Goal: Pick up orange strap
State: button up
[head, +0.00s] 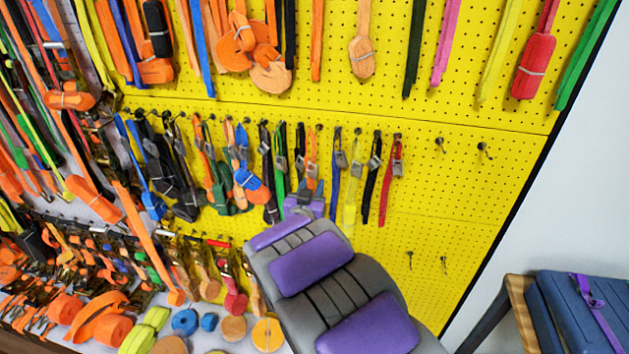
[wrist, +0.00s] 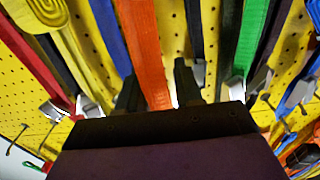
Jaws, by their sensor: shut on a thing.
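The orange strap (head: 311,172) hangs from a hook in the middle row of the yellow pegboard, between a black strap and a blue strap. In the wrist view the orange strap (wrist: 143,45) runs down between the two dark fingers of my gripper (wrist: 158,85), which is shut on it. In the head view my gripper (head: 303,205) is at the strap's lower part, and my purple and grey arm hides its fingers and the strap's lower end. The strap's upper end is still at the board.
Close neighbours are a green strap (head: 280,170), a blue strap (head: 335,180) and a yellow strap (head: 350,200). Rolled straps (head: 268,335) lie below the board. Empty hooks (head: 440,146) are to the right. A stool with a blue case (head: 580,300) stands at the lower right.

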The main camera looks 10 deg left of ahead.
jog(key=s, duration=1.2)
jog(key=shift+s+d, duration=0.2)
jog(key=shift+s, duration=0.2)
